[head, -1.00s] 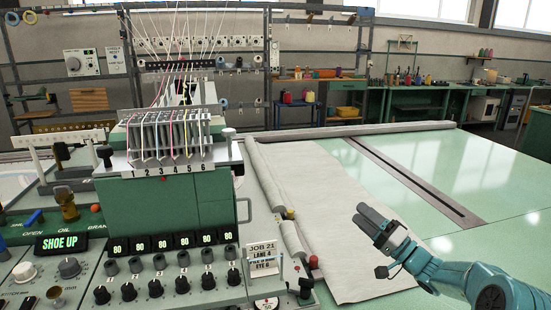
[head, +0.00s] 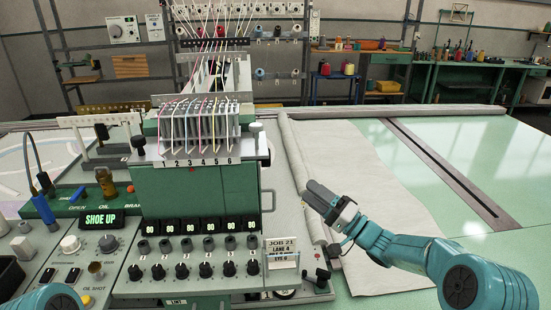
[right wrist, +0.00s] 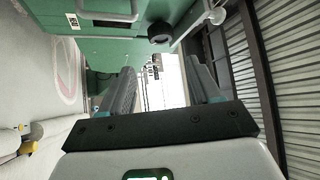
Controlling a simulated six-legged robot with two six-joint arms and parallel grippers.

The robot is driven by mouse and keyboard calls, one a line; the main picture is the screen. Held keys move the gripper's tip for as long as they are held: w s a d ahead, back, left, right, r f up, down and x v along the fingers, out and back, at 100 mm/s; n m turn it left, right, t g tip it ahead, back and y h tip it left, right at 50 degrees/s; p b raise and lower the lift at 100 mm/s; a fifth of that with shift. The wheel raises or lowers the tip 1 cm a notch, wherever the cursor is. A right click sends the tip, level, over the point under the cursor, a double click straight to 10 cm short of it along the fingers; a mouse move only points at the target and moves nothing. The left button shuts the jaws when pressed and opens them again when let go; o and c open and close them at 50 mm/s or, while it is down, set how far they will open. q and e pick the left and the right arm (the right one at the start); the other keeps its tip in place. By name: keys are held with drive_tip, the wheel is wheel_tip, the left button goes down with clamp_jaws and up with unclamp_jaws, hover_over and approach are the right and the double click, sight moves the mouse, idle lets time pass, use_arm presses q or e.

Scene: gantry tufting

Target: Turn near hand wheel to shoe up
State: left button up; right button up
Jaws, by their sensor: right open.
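The green machine head (head: 195,193) stands left of centre with its numbered needle row. I cannot surely identify the near hand wheel. In the right wrist view a dark round knob (right wrist: 161,33) sticks out beside the green housing (right wrist: 110,52), and may be it. My right gripper (head: 313,194) is right of the machine head, above the pale cloth, pointing toward the machine. In the right wrist view (right wrist: 161,82) its fingers are apart with nothing between them. My left gripper is out of view.
The front panel has several black knobs (head: 205,270) under small displays reading 80. A job card (head: 281,252) stands at its right. Pale cloth (head: 355,170) covers the green table (head: 470,165) beside a rolled edge. A slotted dark rail (head: 440,170) crosses the table.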

drive_tip(key=p+x, duration=0.5)
drive_tip(key=x, duration=0.9)
drive_tip(key=shift+w, duration=0.1)
